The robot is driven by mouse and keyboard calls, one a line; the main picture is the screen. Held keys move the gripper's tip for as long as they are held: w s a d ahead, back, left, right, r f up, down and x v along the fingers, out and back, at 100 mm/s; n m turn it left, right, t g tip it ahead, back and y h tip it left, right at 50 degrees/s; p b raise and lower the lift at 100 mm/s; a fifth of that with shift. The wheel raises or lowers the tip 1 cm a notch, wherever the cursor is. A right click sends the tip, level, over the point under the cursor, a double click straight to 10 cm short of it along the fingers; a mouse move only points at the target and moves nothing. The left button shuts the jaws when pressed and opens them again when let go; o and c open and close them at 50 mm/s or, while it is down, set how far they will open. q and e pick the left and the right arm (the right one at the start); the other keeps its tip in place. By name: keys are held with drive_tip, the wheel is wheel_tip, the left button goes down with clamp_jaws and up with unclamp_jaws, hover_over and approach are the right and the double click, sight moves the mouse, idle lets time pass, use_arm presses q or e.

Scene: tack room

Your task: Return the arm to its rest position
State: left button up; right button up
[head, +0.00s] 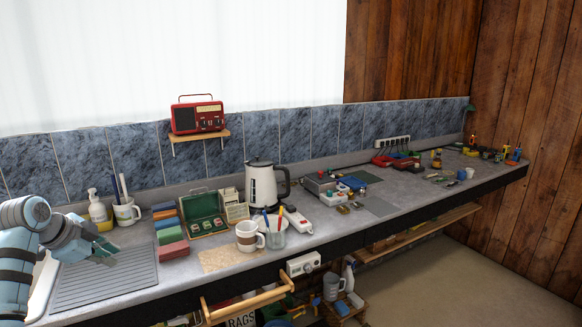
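My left arm comes in at the left edge, and its gripper (106,254) hangs over the ribbed draining area (108,282) at the left end of the counter. The fingers point right and slightly down. They are small and dark here, so I cannot tell whether they are open or shut, or whether anything is between them. My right arm and gripper are not in view.
A soap bottle (97,207) and a white mug (127,213) stand behind the gripper. Coloured blocks (173,250), a green case (204,226), a patterned mug (247,237) and a kettle (262,186) stand to its right. A red radio (197,116) sits on a wall shelf.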

use_arm(q)
drive_tip(key=s+d+f+n+g+y, duration=0.1)
drive_tip(key=s+f+n, duration=0.1)
drive_tip(key=f, duration=0.9)
drive_tip(key=s+d+f+n+g, duration=0.1)
drive_tip(key=s+d+f+n, duration=0.1)
drive_tip(key=f, duration=0.9)
drive_tip(key=s+d+f+n+g+y, duration=0.1)
drive_tip(key=s+f+n, duration=0.1)
drive_tip(key=f, duration=0.9)
drive_tip(key=s+d+f+n, duration=0.1)
drive_tip(key=s+d+f, duration=0.1)
drive_tip(key=s+f, duration=0.65)
drive_tip(key=s+d+f+n+g, duration=0.1)
drive_tip(key=s+d+f, duration=0.3)
drive_tip(key=s, duration=0.8)
drive_tip(key=s+d+f+n+g, duration=0.1)
drive_tip(key=s+d+f+n, duration=0.1)
drive_tip(key=s+d+f, duration=0.3)
drive_tip(key=s+d+f+n+g, duration=0.1)
drive_tip(key=s+d+f, duration=0.4)
drive_tip(key=s, duration=1.4)
wheel_tip(320, 180, down, 4)
drive_tip(key=shift+s+f+n+h, duration=0.1)
drive_tip(key=shift+s+n+h, duration=0.05)
drive_tip(key=shift+n+h, duration=0.15)
